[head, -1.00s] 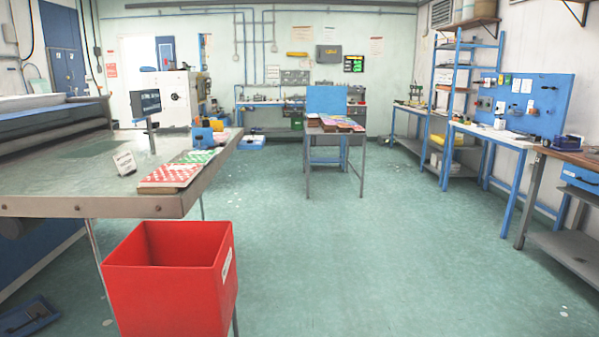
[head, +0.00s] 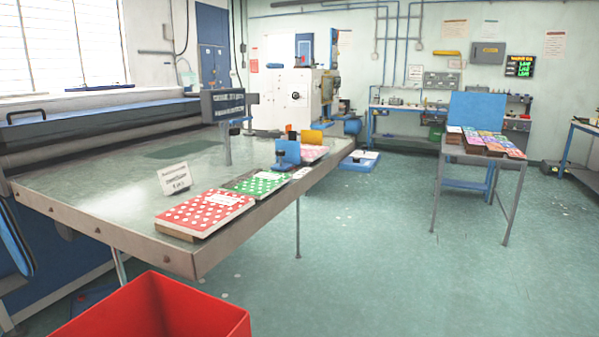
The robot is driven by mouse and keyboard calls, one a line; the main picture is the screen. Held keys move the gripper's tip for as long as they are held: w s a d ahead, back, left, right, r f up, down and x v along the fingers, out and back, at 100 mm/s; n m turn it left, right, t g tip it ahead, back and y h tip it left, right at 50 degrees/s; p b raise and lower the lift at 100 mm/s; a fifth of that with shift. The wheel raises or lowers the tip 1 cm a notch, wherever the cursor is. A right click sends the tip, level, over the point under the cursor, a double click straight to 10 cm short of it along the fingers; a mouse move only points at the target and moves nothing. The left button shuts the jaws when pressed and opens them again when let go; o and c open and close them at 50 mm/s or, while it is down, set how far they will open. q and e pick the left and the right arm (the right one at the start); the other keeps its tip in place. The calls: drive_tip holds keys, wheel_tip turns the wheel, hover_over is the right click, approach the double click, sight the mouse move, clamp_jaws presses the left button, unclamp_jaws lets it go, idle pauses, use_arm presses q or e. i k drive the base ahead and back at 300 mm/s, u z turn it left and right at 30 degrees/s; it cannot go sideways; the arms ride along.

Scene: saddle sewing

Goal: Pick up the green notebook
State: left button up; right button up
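The green notebook (head: 256,184) has white dots and a white label. It lies flat on the metal table (head: 110,205) near its right edge. A red notebook (head: 205,211) with white dots lies just in front of it, close to the table's near corner. Neither of my grippers shows in the head view.
A red bin (head: 165,308) stands on the floor below the table's near corner. A white sign (head: 174,177) stands left of the notebooks. Blue and orange holders (head: 288,152) stand behind the green notebook. A smaller table (head: 480,148) with several notebooks stands at right.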

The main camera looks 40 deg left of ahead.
sight(257, 183)
drive_tip(key=i, duration=2.45)
drive_tip(key=u, duration=3.95)
